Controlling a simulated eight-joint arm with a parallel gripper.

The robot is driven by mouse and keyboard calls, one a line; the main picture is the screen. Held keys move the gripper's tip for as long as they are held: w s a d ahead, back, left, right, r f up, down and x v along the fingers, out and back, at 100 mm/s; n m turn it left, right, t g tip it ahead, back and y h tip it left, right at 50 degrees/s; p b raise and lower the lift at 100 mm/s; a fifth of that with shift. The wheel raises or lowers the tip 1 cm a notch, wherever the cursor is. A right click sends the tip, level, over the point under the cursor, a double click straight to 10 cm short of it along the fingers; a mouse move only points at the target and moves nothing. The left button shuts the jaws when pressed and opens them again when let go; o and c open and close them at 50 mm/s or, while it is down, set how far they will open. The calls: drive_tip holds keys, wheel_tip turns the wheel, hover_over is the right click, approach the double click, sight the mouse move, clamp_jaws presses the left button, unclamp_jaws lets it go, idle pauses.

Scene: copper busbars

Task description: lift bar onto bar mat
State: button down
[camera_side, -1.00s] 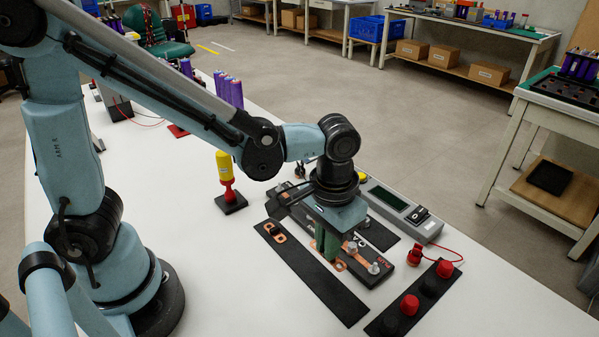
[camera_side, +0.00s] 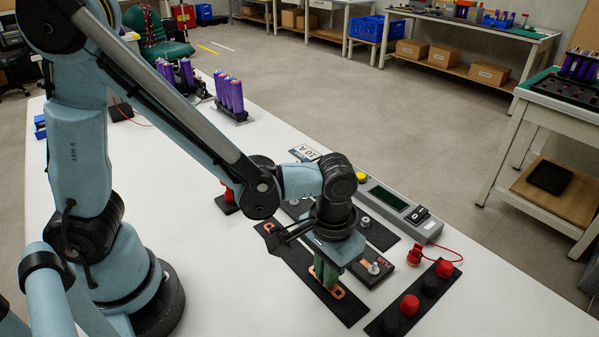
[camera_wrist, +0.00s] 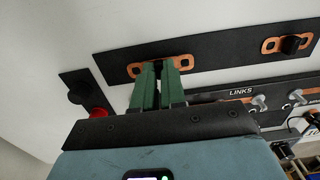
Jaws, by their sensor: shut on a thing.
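My gripper (camera_side: 325,279) is shut on the middle of a slotted copper bar (camera_side: 338,294). In the wrist view the green fingers of the gripper (camera_wrist: 160,68) pinch the bar (camera_wrist: 147,68), and both its ends show. The bar lies flat along the near end of the long black bar mat (camera_side: 305,272), on it or just above; I cannot tell which. A second copper bar (camera_wrist: 270,46) with a black piece on it is at the mat's other end. My wrist partly hides the mat in the side view.
The dark LINKS block (camera_wrist: 222,97) with metal studs stands beside the mat. A strip with red and black caps (camera_side: 410,304) lies at the front right. A grey meter box (camera_side: 400,211) with a red lead is behind. White table is free to the left.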

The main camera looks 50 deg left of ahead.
drive_tip(key=shift+f, duration=0.3)
drive_tip(key=shift+f, duration=0.2)
idle(0.3)
drive_tip(key=c, duration=1.1)
unclamp_jaws()
drive_tip(key=shift+r, duration=0.1)
drive_tip(key=shift+r, duration=2.9)
